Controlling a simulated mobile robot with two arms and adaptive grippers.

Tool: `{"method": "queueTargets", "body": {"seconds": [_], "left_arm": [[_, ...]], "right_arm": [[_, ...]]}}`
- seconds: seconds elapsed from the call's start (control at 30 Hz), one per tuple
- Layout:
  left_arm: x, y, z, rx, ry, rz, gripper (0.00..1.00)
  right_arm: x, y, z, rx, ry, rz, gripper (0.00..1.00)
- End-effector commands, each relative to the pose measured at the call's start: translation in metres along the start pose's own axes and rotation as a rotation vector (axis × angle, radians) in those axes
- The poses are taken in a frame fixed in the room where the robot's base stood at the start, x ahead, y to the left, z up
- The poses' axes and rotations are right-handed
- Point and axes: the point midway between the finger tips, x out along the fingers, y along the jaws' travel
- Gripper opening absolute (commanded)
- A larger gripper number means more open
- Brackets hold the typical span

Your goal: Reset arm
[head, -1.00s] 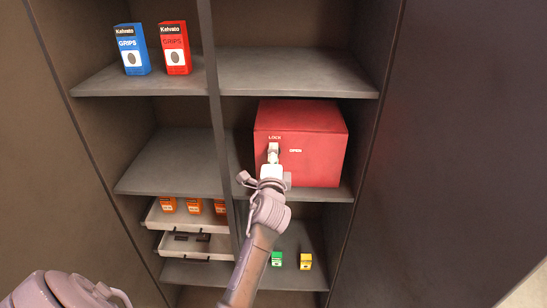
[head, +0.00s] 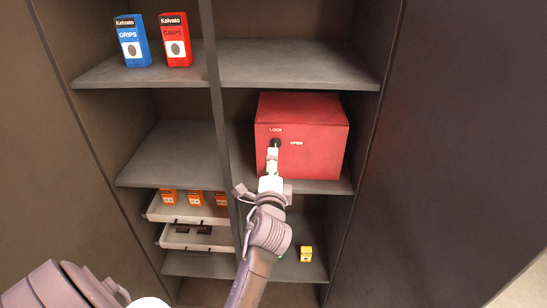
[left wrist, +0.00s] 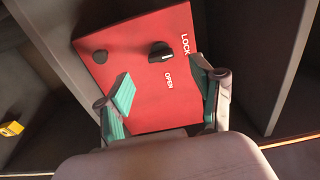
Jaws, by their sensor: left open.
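A red box (head: 318,135) stands on a middle shelf in the head view. Its front bears the words LOCK and OPEN and a dark knob (head: 276,142). My left gripper (head: 272,156) is in front of the knob and partly covers it. The left wrist view shows the red box (left wrist: 135,62) tilted, with the black knob (left wrist: 160,52) near both words and a dark round spot (left wrist: 99,57) farther left. There my left gripper (left wrist: 164,84) has its green-padded fingers wide apart, with nothing between them; the knob lies beyond the fingertips. My right gripper is not in view.
Blue (head: 132,41) and red (head: 175,40) grips boxes stand on the upper left shelf. Trays (head: 180,214) with orange boxes sit below at left. A small yellow box (head: 306,254) is on the lower shelf. A vertical divider (head: 217,120) stands left of the red box.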

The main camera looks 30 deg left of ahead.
Motion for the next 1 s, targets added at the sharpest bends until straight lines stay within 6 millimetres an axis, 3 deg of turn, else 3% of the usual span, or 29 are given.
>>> {"method": "queueTargets", "body": {"seconds": [0.57, 0.67, 0.77, 0.87, 1.0], "left_arm": [[-0.004, 0.000, 0.000, 0.000, 0.000, -0.001, 0.67], [-0.004, 0.010, -0.004, -0.006, 0.012, 0.016, 0.67], [-0.003, 0.045, -0.017, -0.033, 0.051, 0.077, 0.67], [-0.008, 0.105, -0.036, -0.085, 0.109, 0.186, 0.67], [-0.032, 0.209, -0.058, -0.186, 0.172, 0.385, 0.67]], "right_arm": [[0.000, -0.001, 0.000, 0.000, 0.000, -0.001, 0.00], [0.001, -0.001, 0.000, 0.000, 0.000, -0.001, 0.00], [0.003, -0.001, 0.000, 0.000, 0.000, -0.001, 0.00], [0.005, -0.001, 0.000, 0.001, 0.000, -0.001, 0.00], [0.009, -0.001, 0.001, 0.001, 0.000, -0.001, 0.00]]}}
